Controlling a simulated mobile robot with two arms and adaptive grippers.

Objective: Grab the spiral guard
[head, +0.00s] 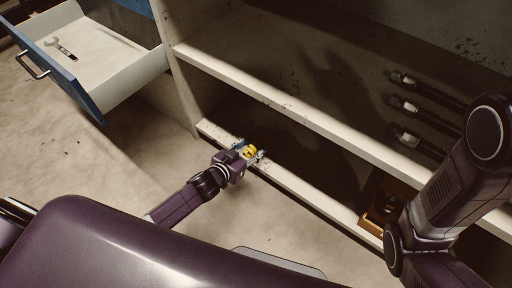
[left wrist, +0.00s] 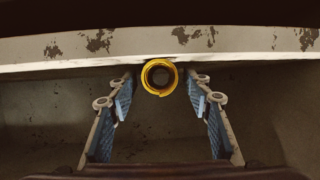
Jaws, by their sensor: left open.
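The spiral guard (left wrist: 145,77) is a yellow ring-like coil, seen end-on in the left wrist view, at the worn edge of the shelf. In the head view the yellow guard (head: 250,151) shows at the lower shelf's front edge, partly covered by my gripper. My left gripper (left wrist: 161,84) is open, with one blue-padded finger on each side of the guard and clear gaps between. In the head view my left gripper (head: 249,153) reaches to the shelf edge. My right arm's links show at the right, but its gripper is not seen.
The lower shelf (head: 312,193) has a raised pale front edge. An upper shelf (head: 300,117) holds several dark hoses (head: 418,108) with metal ends at the right. A wooden box (head: 371,208) stands on the lower shelf. An open blue drawer (head: 99,73) holds a wrench (head: 62,48).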

